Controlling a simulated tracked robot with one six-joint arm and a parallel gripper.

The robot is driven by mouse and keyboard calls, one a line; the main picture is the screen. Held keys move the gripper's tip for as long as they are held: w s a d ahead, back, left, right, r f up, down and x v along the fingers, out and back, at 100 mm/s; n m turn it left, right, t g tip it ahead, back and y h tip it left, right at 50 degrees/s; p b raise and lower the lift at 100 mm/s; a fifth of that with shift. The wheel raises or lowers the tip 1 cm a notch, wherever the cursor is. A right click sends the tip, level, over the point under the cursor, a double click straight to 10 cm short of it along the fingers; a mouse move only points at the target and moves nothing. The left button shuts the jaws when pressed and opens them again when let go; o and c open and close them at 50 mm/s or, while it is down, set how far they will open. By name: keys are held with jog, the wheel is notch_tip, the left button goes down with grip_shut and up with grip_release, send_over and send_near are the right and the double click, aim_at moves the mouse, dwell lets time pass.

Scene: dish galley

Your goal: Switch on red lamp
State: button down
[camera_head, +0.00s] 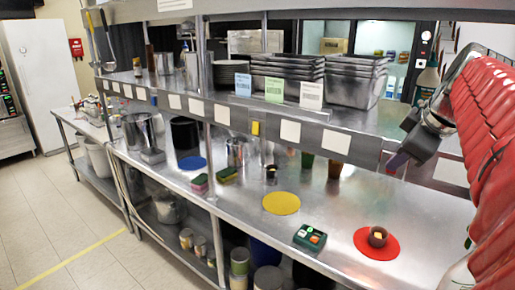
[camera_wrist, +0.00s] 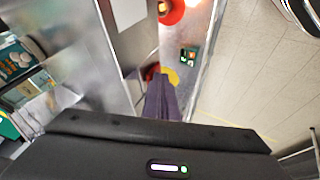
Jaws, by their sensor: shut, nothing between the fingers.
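A red disc (camera_head: 361,245) lies on the steel counter at the right of the head view, with a small brown cup-like piece (camera_head: 377,237) with a pale top on it. The disc also shows at the top of the wrist view (camera_wrist: 175,15). I cannot tell whether this is the lamp or whether it is lit. A small dark green box (camera_head: 309,237) with a red-orange button and a pale one lies left of the disc; it also shows in the wrist view (camera_wrist: 188,55). My gripper (camera_head: 396,163), with purple fingers, is shut and empty, above the counter near the shelf edge, apart from both.
Sponges (camera_head: 227,174), pots and cups stand along the counter. The upper shelf (camera_head: 350,120) bears stacked dark trays (camera_head: 357,82) close to my arm. Counter around the box is clear.

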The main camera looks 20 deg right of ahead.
jog(key=shift+r, duration=0.1)
jog(key=v, duration=1.3)
jog(key=shift+s+r, duration=0.15)
jog(key=shift+s, duration=0.15)
jog(key=shift+a, duration=0.15)
